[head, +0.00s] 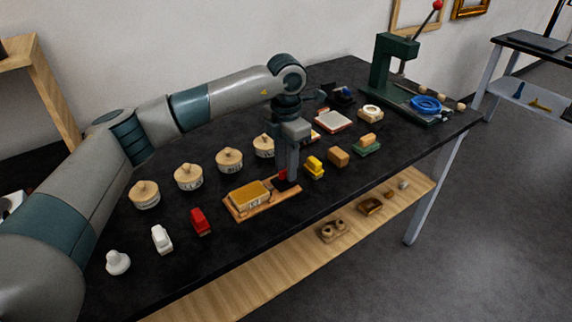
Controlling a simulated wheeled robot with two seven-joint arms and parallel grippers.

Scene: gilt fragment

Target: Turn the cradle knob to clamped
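The cradle (233,212) is a flat wooden base on the black bench top, near its front edge. A gold-coloured block (249,195) sits on it. My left gripper (289,178) points straight down over the cradle's right end. A small red part (282,175), which may be the knob, shows just beside the fingertips and is mostly hidden by them. The fingers look close together; I cannot tell whether they grip it. The knob's setting cannot be read. My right gripper is not in view.
Several round lidded pots (188,177) stand behind the cradle. A red block (200,222) and a white one (161,240) lie to its left. A yellow block (315,167) is close on the gripper's right. A green press (381,70) stands at the back right.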

